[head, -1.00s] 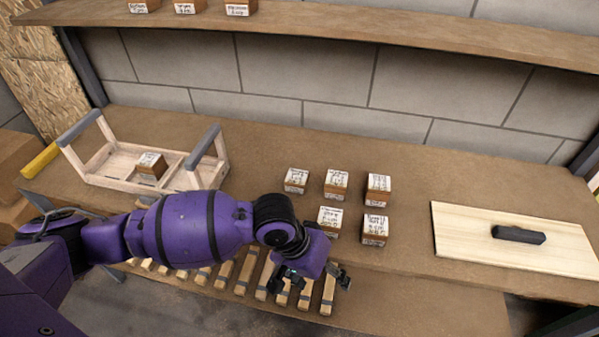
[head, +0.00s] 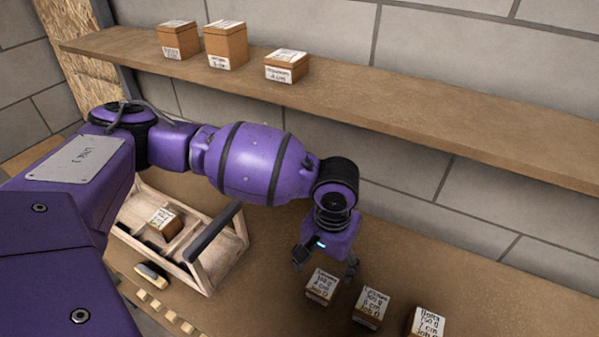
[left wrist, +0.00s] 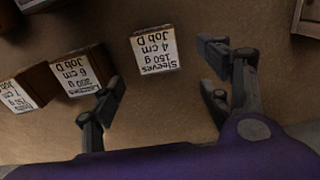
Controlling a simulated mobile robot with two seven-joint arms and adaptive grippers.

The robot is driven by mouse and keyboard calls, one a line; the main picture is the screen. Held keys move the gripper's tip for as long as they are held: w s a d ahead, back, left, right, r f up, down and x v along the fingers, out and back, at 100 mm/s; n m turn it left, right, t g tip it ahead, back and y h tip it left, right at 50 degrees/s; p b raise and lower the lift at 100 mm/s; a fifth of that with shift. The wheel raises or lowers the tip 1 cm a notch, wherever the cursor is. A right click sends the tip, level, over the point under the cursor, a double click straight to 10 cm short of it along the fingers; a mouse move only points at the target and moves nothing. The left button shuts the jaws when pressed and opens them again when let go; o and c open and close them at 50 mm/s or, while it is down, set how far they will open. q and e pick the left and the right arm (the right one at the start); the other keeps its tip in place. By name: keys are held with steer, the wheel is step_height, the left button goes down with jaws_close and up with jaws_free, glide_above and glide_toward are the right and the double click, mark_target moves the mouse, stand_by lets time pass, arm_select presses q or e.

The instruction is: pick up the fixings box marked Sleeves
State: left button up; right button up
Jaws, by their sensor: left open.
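The fixings box marked Sleeves (head: 322,287) is a small brown box with a white lettered label. It stands on the bench at the left end of a row in the head view. In the left wrist view the Sleeves box (left wrist: 155,50) shows its label upside down, reading Sleeves, 150 g, 4 cm, Job D. My left gripper (head: 325,268) points down just above and behind it in the head view, fingers apart and empty. In the left wrist view the open gripper (left wrist: 163,85) has the box ahead, between its fingers' directions. My right gripper is not in view.
Two similar boxes, one (head: 371,307) close beside and another (head: 427,322) further right, continue the row. A wooden tote (head: 230,250) holding a box (head: 165,221) stands left. Above, a shelf (head: 400,107) carries three boxes and runs behind my arm.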

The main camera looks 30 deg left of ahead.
mark_target(323, 283)
arm_select(q)
steer(key=shift+s+f, duration=0.3)
steer(key=shift+f, duration=0.25)
steer(key=shift+s+f, duration=0.3)
steer(key=shift+f, duration=0.2)
step_height(323, 283, down, 4)
steer(key=shift+s+d+r, duration=0.1)
steer(key=shift+f, duration=0.45)
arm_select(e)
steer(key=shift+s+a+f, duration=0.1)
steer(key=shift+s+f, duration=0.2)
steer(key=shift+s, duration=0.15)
arm_select(q)
steer(key=shift+c, duration=1.1)
steer(key=c, duration=1.1)
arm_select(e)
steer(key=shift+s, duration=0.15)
